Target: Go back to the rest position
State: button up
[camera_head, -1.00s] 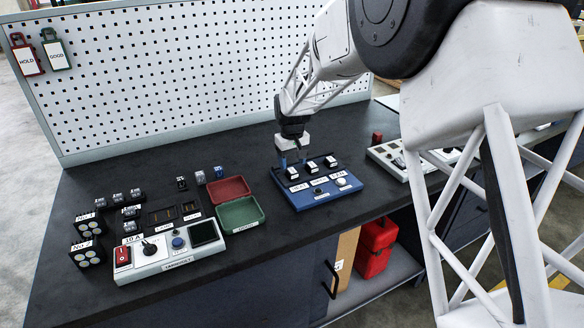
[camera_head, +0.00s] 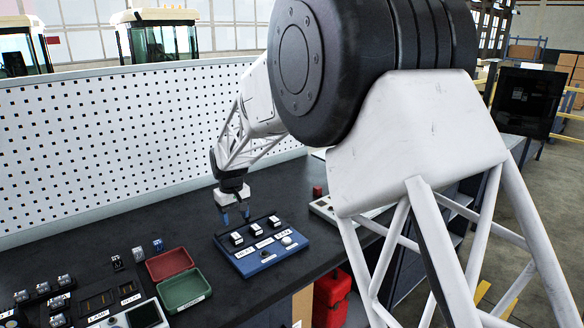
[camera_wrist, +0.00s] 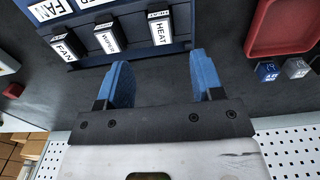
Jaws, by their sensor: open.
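My gripper (camera_head: 235,217) is open, with its two blue fingers apart and nothing between them. It hangs over the dark worktop at the back left edge of the blue switch panel (camera_head: 266,263). In the wrist view the fingers (camera_wrist: 160,78) show against the bench, and the panel's edge (camera_wrist: 140,52) lies beyond them. Three rocker switches stand on the panel, labelled FAN (camera_wrist: 64,46), WIPERS (camera_wrist: 106,38) and HEAT (camera_wrist: 158,30) in the wrist view. I cannot tell the exact gap between fingers and panel.
A red tray (camera_head: 170,263) and a green tray (camera_head: 183,292) lie left of the panel. Small switch blocks (camera_head: 158,245) stand behind them. A white perforated board (camera_head: 100,150) rises along the bench's back. A pale panel (camera_head: 322,207) lies to the right, partly behind my arm.

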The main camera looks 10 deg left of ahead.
jog(key=s+d+r+m, duration=0.1)
jog(key=s+d+r, duration=0.4)
jog(key=d, duration=0.4)
jog(key=s+d+r+m+t, duration=0.15)
jog(key=s+d+r, duration=0.3)
jog(key=d, duration=0.55)
jog(key=s+d+r+m, duration=0.2)
jog(key=s+d+r, duration=0.25)
jog(key=d, duration=0.45)
jog(key=s+d+m, duration=0.1)
jog(key=s+d, duration=0.4)
jog(key=s, duration=0.4)
jog(key=s+d+f+m, duration=0.1)
jog(key=s+d+m, duration=0.1)
jog(key=s+d, duration=0.4)
jog(key=s+d+f+m+t, duration=0.1)
jog(key=s+d, duration=0.5)
jog(key=s, duration=0.7)
jog(key=shift+s+d+m, duration=0.25)
jog(key=shift+s+m, duration=0.1)
jog(key=shift+f, duration=0.1)
